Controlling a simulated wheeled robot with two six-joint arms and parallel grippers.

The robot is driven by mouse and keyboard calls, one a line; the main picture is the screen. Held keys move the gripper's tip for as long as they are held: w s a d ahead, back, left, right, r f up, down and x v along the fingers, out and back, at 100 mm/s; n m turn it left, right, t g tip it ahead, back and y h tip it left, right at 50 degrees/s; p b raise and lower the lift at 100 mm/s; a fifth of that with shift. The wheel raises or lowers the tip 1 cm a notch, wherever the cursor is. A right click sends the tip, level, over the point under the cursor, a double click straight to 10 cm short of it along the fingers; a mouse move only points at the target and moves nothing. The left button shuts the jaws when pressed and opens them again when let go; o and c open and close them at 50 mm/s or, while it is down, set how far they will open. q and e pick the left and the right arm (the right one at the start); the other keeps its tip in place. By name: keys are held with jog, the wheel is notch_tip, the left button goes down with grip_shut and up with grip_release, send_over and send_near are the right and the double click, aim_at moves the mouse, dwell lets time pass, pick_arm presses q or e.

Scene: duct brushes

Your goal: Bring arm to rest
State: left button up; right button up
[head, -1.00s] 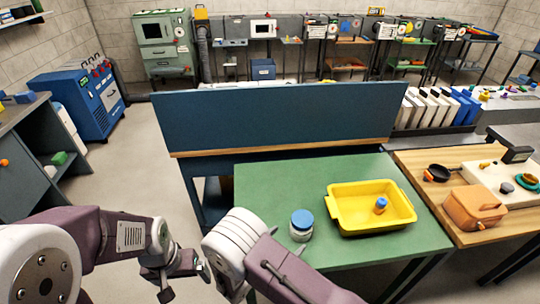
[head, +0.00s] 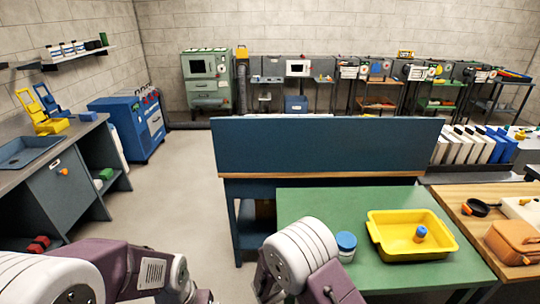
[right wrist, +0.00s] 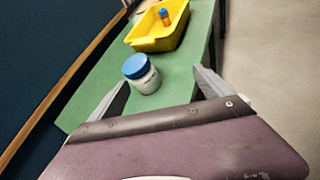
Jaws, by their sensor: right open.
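My right gripper (right wrist: 161,76) is open and empty in the right wrist view, its two grey fingers spread above the green table (head: 318,205). A jar with a blue lid (head: 346,241) stands on that table near its left front part. It also shows in the right wrist view (right wrist: 142,75), upright, beyond and between the fingers and apart from them. My right arm (head: 303,258) is at the bottom middle of the head view, with its gripper hidden from that camera. My left arm (head: 130,272) is at the bottom left, and its gripper is below the frame.
A yellow tray (head: 457,240) holding a small orange and blue object (head: 420,234) sits on the green table. A dark blue panel (head: 325,146) stands behind it. A wooden table (head: 467,216) adjoins on the right. A sink counter (head: 82,137) is at left, with open floor between.

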jog(key=s+d+r+m+g+y, duration=0.1)
jog(key=s+d+r+m+g, duration=0.25)
jog(key=s+d+m, duration=0.2)
jog(key=s+d+r+m+g+y, duration=0.1)
jog(key=s+d+r+m+g, duration=0.1)
jog(key=s+d+m+g, duration=0.35)
jog(key=s+a+f+m+t+y, duration=0.2)
jog(key=s+a+m+y, duration=0.4)
jog(key=a+m+y, duration=0.3)
jog(key=a+m+t, duration=0.1)
jog(key=a+m, duration=0.1)
jog(key=shift+a+f, duration=0.15)
jog(key=shift+a, duration=0.25)
jog(key=shift+s+a, duration=0.1)
jog(key=shift+m, duration=0.3)
